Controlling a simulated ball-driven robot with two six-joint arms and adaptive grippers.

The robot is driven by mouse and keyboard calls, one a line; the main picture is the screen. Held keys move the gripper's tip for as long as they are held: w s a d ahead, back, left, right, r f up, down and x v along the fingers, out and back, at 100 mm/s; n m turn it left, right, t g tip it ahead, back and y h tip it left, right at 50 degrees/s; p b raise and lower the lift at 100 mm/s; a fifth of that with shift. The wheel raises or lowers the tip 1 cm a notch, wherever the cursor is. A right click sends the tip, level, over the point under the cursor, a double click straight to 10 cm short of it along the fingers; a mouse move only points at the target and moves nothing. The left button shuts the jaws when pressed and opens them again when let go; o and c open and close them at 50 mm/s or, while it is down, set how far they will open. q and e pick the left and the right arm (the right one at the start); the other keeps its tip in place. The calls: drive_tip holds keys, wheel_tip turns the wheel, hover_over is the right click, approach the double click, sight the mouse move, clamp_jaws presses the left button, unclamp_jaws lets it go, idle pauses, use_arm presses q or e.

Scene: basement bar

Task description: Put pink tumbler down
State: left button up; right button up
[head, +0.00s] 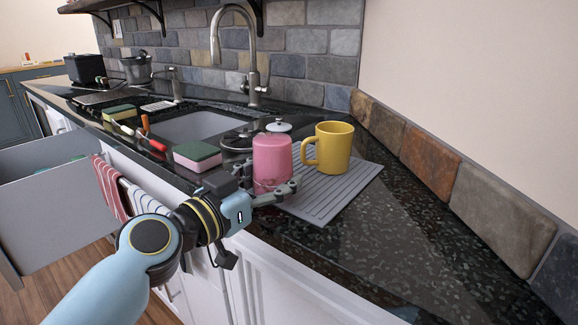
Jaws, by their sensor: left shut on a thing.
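The pink tumbler (272,158) is upright at the near left edge of a grey ridged drying mat (335,195) on the dark counter. My left gripper (276,188) is shut on the tumbler's lower part, with its arm coming in from the lower left. The gripper hides part of the tumbler's base, so I cannot tell whether it touches the mat. My right gripper does not show.
A yellow mug (333,147) stands on the mat just right of the tumbler. Dark lids (238,139) lie behind it. A pink-and-green sponge (197,156) is left, near the sink (190,125) and tall faucet (252,60). The counter at right (400,240) is clear.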

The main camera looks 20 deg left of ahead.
sight(288, 173)
use_arm(q)
drive_tip(key=x, duration=0.4)
drive_tip(key=shift+r, duration=0.15)
drive_tip(key=shift+w+f, duration=0.1)
drive_tip(key=shift+f, duration=0.25)
drive_tip(key=shift+f, duration=0.15)
drive_tip(key=o, duration=0.8)
drive_tip(key=shift+f, duration=0.15)
drive_tip(key=o, duration=0.5)
drive_tip(key=shift+o, duration=0.2)
